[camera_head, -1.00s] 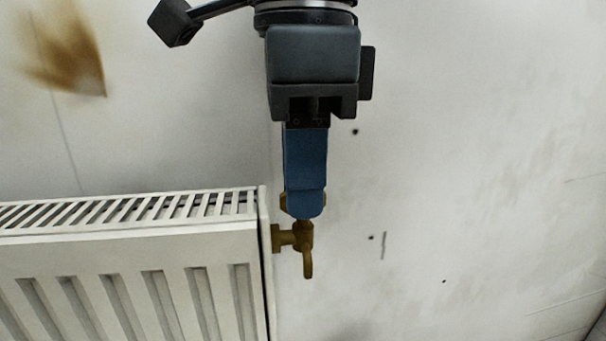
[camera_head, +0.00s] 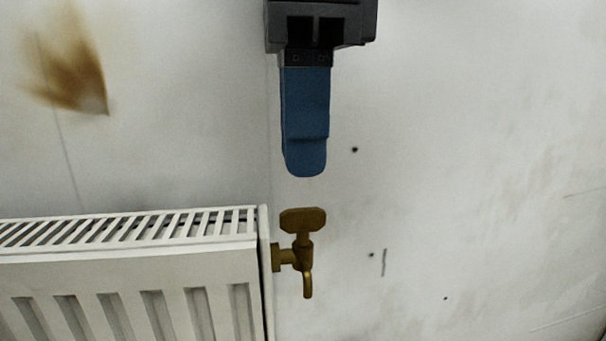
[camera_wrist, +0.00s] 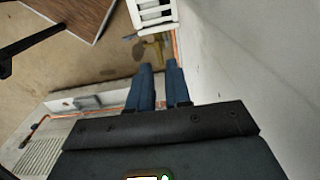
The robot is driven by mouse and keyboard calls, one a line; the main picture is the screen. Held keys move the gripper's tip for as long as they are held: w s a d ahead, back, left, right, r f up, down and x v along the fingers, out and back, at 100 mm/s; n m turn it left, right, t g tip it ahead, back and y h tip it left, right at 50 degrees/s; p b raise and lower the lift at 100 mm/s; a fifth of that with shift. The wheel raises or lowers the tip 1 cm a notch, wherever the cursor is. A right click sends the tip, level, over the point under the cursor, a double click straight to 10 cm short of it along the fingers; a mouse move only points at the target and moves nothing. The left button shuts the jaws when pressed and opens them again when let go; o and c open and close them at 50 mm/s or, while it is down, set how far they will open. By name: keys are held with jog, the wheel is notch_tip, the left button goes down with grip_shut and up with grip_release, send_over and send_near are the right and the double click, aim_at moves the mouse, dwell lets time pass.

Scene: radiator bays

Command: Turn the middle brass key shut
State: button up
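The brass key (camera_head: 302,219) stands on top of a brass tap (camera_head: 304,258) at the right end of the white radiator (camera_head: 130,225). Its flat handle lies across the picture, wide face towards the head camera, and the tap's spout points down. My gripper (camera_head: 305,172) points down just above the key, apart from it. Only one blue finger shows in the head view. In the wrist view both blue fingers of my gripper (camera_wrist: 160,66) are apart with nothing between them. The brass tap (camera_wrist: 154,50) shows small beyond the fingertips.
The wall (camera_head: 450,150) behind is bare, with a few dark specks and a brown stain (camera_head: 75,65) at upper left. In the wrist view, a wooden board (camera_wrist: 75,14) lies at upper left and an orange pipe (camera_wrist: 75,114) runs at left.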

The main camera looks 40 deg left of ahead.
jog(key=shift+r, duration=1.35)
